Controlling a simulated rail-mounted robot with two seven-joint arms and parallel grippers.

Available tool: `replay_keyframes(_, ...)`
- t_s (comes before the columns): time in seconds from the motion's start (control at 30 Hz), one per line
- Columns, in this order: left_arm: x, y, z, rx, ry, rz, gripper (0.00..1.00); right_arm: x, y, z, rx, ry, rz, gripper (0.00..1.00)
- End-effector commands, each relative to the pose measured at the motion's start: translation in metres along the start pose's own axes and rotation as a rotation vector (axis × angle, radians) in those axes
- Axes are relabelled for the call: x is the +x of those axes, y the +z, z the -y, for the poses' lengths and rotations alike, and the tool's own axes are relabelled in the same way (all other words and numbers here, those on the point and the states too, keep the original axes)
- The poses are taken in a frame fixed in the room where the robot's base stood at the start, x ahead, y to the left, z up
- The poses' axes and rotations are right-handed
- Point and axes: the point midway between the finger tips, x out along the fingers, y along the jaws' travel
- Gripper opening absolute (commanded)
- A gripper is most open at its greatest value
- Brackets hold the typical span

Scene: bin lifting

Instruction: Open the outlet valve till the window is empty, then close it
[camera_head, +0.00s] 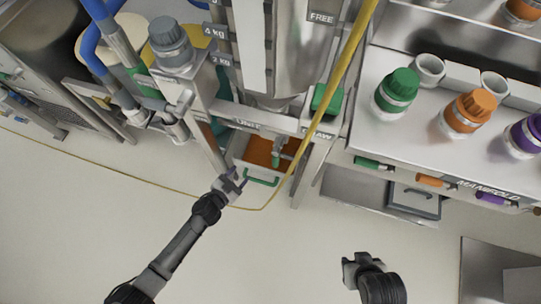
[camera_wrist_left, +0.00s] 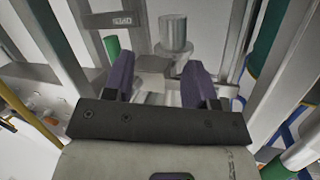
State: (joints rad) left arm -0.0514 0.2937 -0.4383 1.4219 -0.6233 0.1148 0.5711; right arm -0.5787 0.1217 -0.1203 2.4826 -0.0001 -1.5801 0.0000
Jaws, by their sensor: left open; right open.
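The metal hopper (camera_head: 305,50) stands at top centre, with a pale upright strip (camera_head: 250,45) beside the kg marks that looks like the window; its fill level is unclear. Below it, a small green handle (camera_head: 277,156), apparently the outlet valve's, hangs over a bin (camera_head: 262,180) with orange contents. My left gripper (camera_head: 232,182) is at the bin's front left, apart from the green handle. In the left wrist view, its purple fingers (camera_wrist_left: 160,82) are open, with a grey metal fitting (camera_wrist_left: 174,35) beyond and a green grip (camera_wrist_left: 112,46) at left. My right gripper (camera_head: 352,268) is open, low over the floor.
A manifold bench (camera_head: 365,140) with green, orange and purple-capped jars stands at right. A yellow hose (camera_head: 330,85) runs down past the hopper and loops along the floor. Blue pipes and a grey-capped vessel (camera_head: 168,40) stand at left.

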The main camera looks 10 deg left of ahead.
Motion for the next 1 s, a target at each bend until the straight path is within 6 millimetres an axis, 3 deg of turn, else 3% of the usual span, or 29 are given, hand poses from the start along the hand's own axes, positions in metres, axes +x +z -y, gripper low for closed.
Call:
replay_keyframes(0.2,-0.007,-0.036,-0.027,-0.119,0.185,-0.223,0.52,0.001,0.001,0.001,0.004,-0.004,0.003,0.43)
replay_keyframes(0.47,-0.007,-0.049,-0.036,-0.240,0.259,-0.281,0.52,0.004,0.002,0.002,0.006,-0.005,0.003,0.43)
replay_keyframes(1.0,0.077,-0.073,-0.056,-0.244,0.257,-0.280,0.52,0.040,0.014,0.001,-0.003,0.002,0.006,0.43)
